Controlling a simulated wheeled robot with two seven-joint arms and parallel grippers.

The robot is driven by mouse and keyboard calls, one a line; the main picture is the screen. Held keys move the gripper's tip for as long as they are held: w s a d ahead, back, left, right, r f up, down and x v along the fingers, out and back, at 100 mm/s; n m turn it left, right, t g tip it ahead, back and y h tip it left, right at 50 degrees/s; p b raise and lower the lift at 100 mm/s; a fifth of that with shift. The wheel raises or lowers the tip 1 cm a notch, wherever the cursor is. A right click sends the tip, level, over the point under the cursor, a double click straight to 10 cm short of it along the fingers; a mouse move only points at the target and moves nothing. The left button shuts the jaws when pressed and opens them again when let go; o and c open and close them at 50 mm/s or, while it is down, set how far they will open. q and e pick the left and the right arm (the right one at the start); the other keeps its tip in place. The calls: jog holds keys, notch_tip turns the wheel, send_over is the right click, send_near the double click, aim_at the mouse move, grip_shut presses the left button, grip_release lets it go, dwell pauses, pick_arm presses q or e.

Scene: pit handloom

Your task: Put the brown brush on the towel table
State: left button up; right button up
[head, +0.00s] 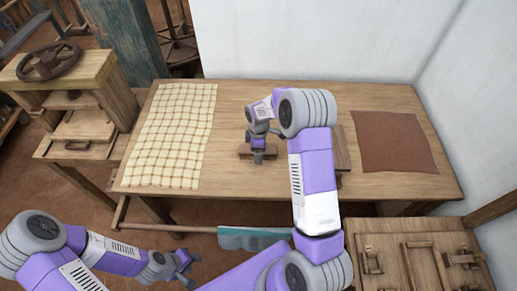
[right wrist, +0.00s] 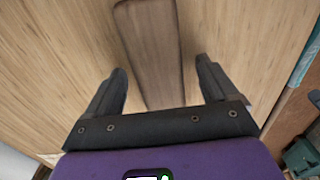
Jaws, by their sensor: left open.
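The brown brush (head: 244,152) lies on the light wooden table (head: 232,100), partly hidden by my right gripper (head: 258,158) above it. In the right wrist view the brush shows as a long brown wooden bar (right wrist: 152,45) between the spread fingers of my right gripper (right wrist: 160,68), with gaps on both sides. Its bristles cannot be seen. A cream checked towel (head: 172,130) lies flat on the left part of this table. My left gripper (head: 190,268) is open and empty, low in front of the table.
A brown cloth (head: 392,141) lies on the table's right part. A brown board (head: 342,160) is partly hidden behind my right arm. A wooden stand with a wheel (head: 50,62) is at left, and a wooden cabinet (head: 405,225) at front right. White walls close the back and right.

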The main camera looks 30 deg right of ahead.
jog(key=shift+r, duration=0.1)
jog(key=shift+r, duration=0.25)
notch_tip(320, 180, up, 12)
jog(key=p, duration=0.2)
jog(key=shift+f, duration=0.15)
dwell(0.4)
